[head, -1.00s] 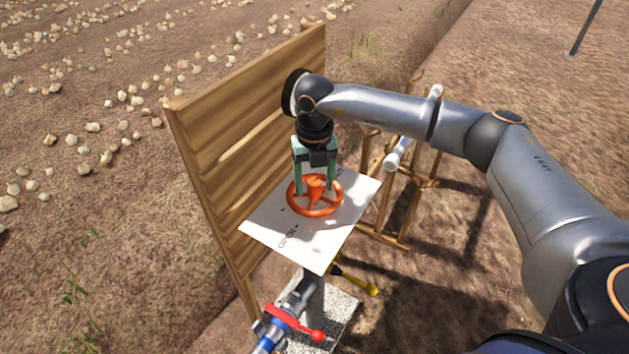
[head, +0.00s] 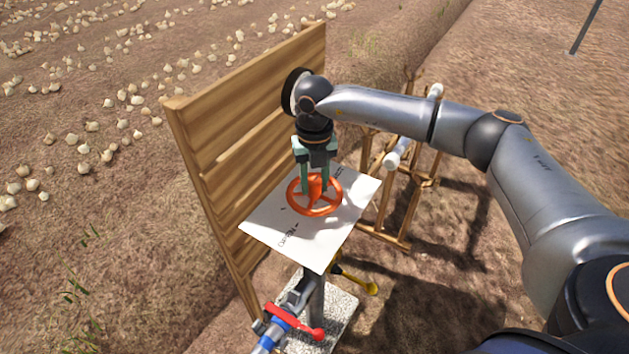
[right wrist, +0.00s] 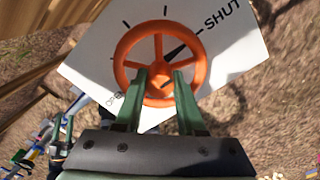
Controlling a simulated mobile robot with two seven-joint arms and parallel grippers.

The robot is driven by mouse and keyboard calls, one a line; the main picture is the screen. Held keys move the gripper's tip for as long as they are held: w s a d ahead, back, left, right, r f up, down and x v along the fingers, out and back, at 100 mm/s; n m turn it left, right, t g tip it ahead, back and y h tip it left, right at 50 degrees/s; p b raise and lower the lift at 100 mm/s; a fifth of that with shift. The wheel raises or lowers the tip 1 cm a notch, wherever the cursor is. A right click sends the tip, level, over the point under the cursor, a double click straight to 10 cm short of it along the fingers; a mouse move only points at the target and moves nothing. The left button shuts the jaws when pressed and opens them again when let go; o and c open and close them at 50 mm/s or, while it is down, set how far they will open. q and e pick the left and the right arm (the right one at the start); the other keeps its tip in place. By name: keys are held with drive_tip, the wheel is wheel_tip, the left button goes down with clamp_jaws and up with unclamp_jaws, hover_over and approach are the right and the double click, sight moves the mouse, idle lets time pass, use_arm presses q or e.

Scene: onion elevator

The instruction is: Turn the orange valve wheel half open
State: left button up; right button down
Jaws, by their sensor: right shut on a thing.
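The orange valve wheel (head: 315,209) lies flat over a white plate (head: 350,212) with dark tick marks, and shows from above in the right wrist view (right wrist: 204,68). There the plate reads SHUT at upper right and a partly hidden word at lower left. A dark pointer (right wrist: 182,44) runs from near the hub towards SHUT. My right gripper (head: 316,188) points straight down at the wheel's middle. Its green fingers are shut on the raised hub (right wrist: 160,84), one on each side, and hide part of it.
A wooden board wall (head: 245,130) stands close behind the plate on the left. A wooden frame with a pale roller (head: 398,152) stands at right. Below are a red-handled lever (head: 295,322) on a pipe and a yellow-handled part (head: 358,281). Pale onions lie on the soil at upper left.

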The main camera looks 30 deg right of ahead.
idle(0.4)
drive_tip(key=n+b, duration=0.2)
drive_tip(key=n, duration=0.3)
drive_tip(key=shift+n, duration=0.4)
drive_tip(key=n+b, duration=0.1)
drive_tip(key=n, duration=0.4)
drive_tip(key=shift+b, duration=0.3)
drive_tip(key=n+b, duration=0.1)
drive_tip(key=n, duration=0.2)
drive_tip(key=shift+n, duration=2.1)
drive_tip(key=c, duration=0.5)
unclamp_jaws()
